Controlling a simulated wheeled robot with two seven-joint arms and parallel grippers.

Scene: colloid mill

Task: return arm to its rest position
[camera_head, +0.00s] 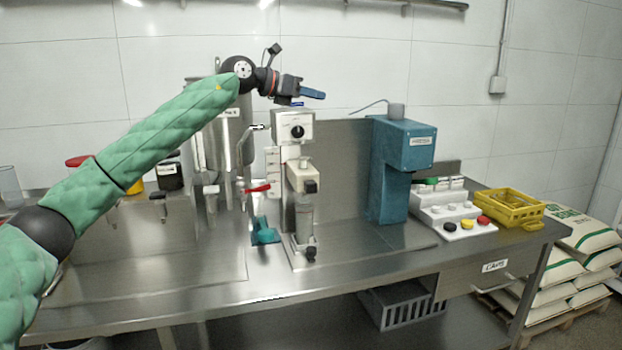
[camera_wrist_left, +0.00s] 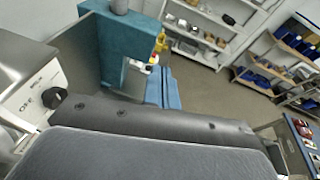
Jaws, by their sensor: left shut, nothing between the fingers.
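My left arm comes in from the left in a green padded sleeve and reaches up over the bench. My left gripper (camera_head: 312,93) is above and just right of the white control box (camera_head: 294,126) of the mill. Its blue fingers are together and hold nothing. In the left wrist view the blue fingers (camera_wrist_left: 163,90) show beyond the dark gripper body, with the control box and its black knob (camera_wrist_left: 44,95) at the left. My right gripper is not in view.
A steel bench (camera_head: 330,264) carries a steel vessel (camera_head: 219,145), a teal press (camera_head: 395,168), a white button panel (camera_head: 446,207) and a yellow crate (camera_head: 506,207). A red-handled valve (camera_head: 257,188) and a teal piece (camera_head: 264,232) are near the mill. Air above the bench's right is clear.

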